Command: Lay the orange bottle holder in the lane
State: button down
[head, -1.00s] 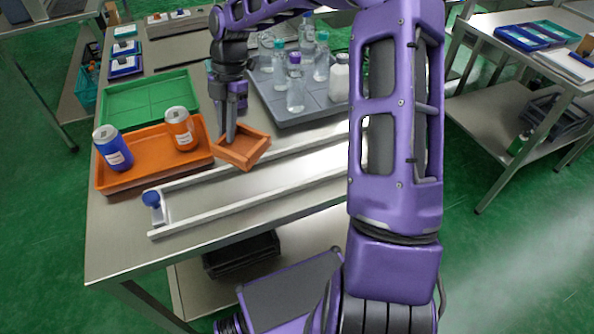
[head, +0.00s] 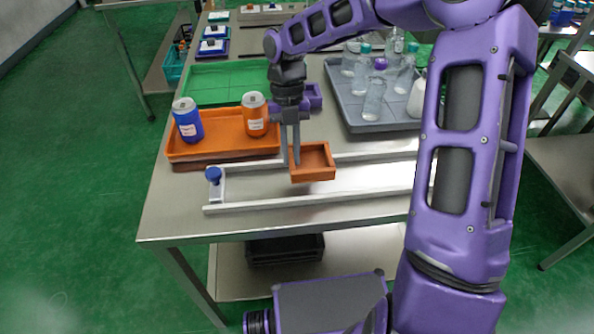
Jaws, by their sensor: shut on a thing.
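The orange bottle holder (head: 316,173) is a small open box with low walls, in the middle of the head view. My gripper (head: 291,155) points down and is shut on its left wall. The holder is over the lane (head: 265,187), two pale parallel rails on the table with a blue knob (head: 213,175) at the left end. The holder looks roughly level and overlaps the rails in the picture. I cannot tell whether it touches the lane or hangs just above it. The fingertips are partly hidden by the holder.
An orange tray (head: 210,153) with a blue can (head: 187,121) and an orange can (head: 255,115) stands left of the gripper. Behind are a green tray (head: 220,84), a small purple holder (head: 313,96) and a grey tray (head: 350,108) with several bottles. The lane's right part is clear.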

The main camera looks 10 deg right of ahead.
jog(key=shift+f+b, duration=0.55)
jog(key=shift+f, duration=2.2)
jog(key=shift+f, duration=0.1)
jog(key=c, duration=0.9)
grip_release()
jog(key=p+v, duration=0.2)
jog(key=v, duration=1)
jog(key=shift+p, duration=0.35)
